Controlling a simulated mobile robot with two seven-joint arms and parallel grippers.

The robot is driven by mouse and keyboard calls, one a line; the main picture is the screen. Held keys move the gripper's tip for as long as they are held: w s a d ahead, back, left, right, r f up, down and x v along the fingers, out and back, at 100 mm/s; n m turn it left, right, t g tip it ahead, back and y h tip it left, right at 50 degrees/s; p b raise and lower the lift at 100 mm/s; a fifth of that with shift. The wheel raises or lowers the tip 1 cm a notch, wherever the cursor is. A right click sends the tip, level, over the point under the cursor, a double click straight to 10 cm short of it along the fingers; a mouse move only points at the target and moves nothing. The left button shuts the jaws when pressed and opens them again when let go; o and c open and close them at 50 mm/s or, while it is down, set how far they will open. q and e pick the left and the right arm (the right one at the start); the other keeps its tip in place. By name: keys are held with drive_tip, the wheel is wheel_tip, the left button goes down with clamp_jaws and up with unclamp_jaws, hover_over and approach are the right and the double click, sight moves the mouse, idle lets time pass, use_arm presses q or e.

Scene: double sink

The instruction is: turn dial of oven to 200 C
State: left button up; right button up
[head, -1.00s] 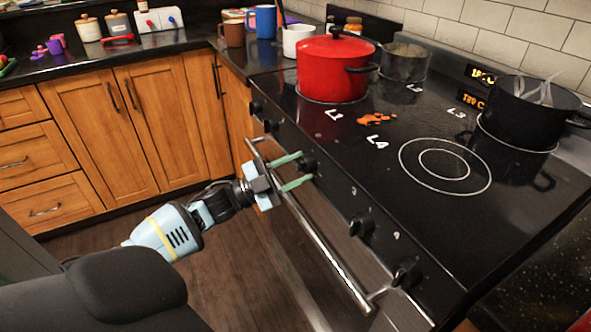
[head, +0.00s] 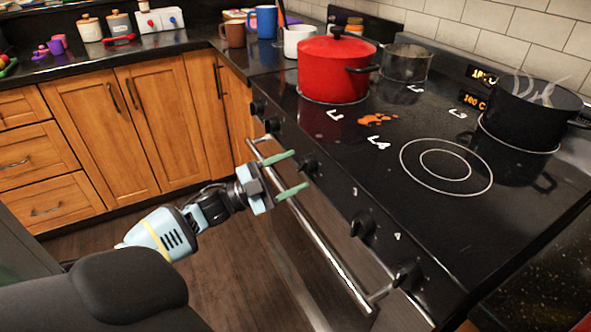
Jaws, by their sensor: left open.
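The oven's front panel carries a row of black dials. The middle dial (head: 309,166) is just beyond the fingertips of my left gripper (head: 299,172). The gripper's two green fingers are open, one above and one below the dial's level, with nothing between them. The fingertips look close to the dial, but I cannot tell whether they touch it. An orange display (head: 483,101) at the back of the stove seems to read 100 C, though the digits are small and blurred. My right gripper is not in view.
A metal oven handle (head: 322,245) runs below the dials, close to my left gripper. On the stovetop stand a red pot (head: 332,70), a grey pot (head: 406,63) and a steaming black pot (head: 527,115). Other dials (head: 362,225) line the panel. Open floor lies left of the oven.

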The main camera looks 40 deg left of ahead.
use_arm(q)
drive_tip(key=v, duration=0.6)
drive_tip(key=shift+s+a, duration=0.1)
idle(0.4)
